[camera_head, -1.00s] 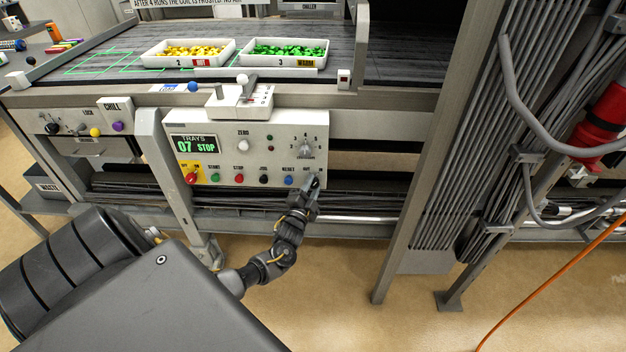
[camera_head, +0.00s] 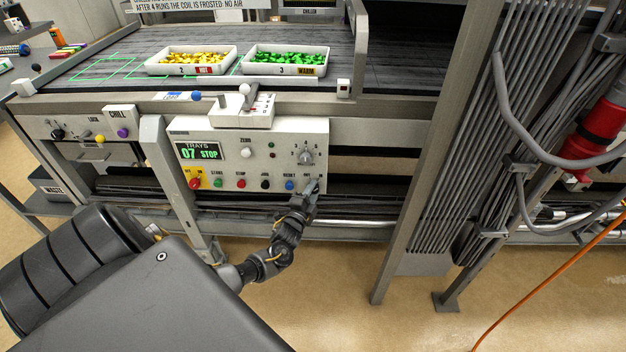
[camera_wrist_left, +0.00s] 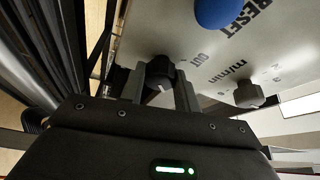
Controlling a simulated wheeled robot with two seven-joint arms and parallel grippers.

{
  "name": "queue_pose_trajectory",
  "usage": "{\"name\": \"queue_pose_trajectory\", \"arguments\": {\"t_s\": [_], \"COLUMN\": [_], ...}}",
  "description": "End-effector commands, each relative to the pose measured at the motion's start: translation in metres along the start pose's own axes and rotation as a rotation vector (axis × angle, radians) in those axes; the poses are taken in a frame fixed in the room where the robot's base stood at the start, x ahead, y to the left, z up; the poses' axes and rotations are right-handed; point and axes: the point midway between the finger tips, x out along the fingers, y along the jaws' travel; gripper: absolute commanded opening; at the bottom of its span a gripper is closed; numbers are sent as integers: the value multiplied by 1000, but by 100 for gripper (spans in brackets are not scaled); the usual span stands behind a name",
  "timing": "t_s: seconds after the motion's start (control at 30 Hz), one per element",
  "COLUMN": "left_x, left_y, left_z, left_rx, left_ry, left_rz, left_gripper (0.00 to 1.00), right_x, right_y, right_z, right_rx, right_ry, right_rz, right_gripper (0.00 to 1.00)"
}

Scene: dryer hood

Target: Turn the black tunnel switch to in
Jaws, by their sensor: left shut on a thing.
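The black tunnel switch (camera_wrist_left: 160,74) is a small dark knob at the lower right corner of the white control panel (camera_head: 225,150). In the left wrist view it sits between the two fingers of my left gripper (camera_wrist_left: 167,88), which is shut on it. The word OUT is printed beside the knob. A small white mark shows on the knob, but I cannot tell which side the switch points to. In the head view my left gripper (camera_head: 312,187) reaches up to the panel from below and its fingers hide the switch. My right gripper is not in view.
The blue RESET button (camera_head: 290,185) is just left of the switch, in a row with several other buttons. A numbered grey dial (camera_head: 306,158) is above. Trays of yellow pieces (camera_head: 190,60) and green pieces (camera_head: 285,60) stand on the belt. A steel post (camera_head: 425,150) rises at right.

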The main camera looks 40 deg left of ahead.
Motion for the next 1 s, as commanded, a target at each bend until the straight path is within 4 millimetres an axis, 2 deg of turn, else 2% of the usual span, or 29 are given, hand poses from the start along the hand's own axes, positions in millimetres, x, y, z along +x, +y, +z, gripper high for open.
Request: {"name": "queue_pose_trajectory", "arguments": {"t_s": [0.1, 0.13, 0.27, 0.53, 0.67, 1.0], "left_x": [0, 0, 0, -1, -9, -74], "left_y": [0, 0, 0, 0, 0, 1], "left_z": [-2, -2, -1, 1, 1, 1], "left_rx": [-1, -1, -1, -1, -1, -1], "left_ry": [5, 5, 3, 0, 0, 0], "left_rz": [0, 0, 0, -1, 1, 2], "left_gripper": [9, 36, 53, 53, 53, 53], "right_x": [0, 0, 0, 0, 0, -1], "right_y": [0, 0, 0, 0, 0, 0], "right_z": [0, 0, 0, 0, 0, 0], "right_rx": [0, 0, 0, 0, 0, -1], "right_ry": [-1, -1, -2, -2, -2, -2], "right_rz": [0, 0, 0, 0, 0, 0], "right_gripper": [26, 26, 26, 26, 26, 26]}}
